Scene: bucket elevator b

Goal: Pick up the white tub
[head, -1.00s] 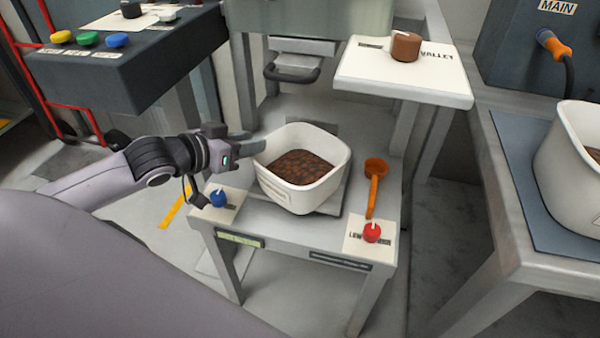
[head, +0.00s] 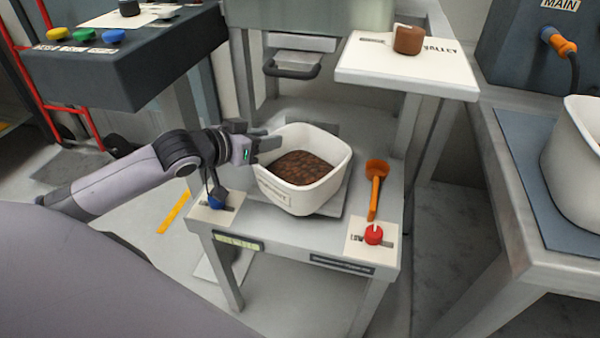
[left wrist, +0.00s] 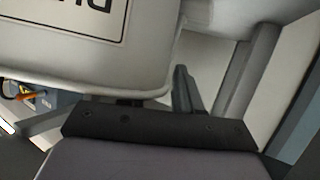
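A white tub (head: 285,193) with brown contents stands upright on the grey stand in the head view. My left gripper (head: 268,143) is at its left rim, fingers reaching toward the wall. In the left wrist view the pale wall of the tub (left wrist: 90,55), with part of a black-lettered label, fills the upper left. One dark finger of my left gripper (left wrist: 160,96) shows right beside the tub's edge; the other is mostly hidden behind the tub. The fingers look apart, and no firm grip shows. My right gripper is out of view.
An orange scoop (head: 375,190) lies right of the tub. A blue knob (head: 217,197) and a red knob (head: 373,234) sit on the stand's front corners. Another white tub (head: 572,155) stands on the right table. A dark handle (head: 291,69) hangs behind.

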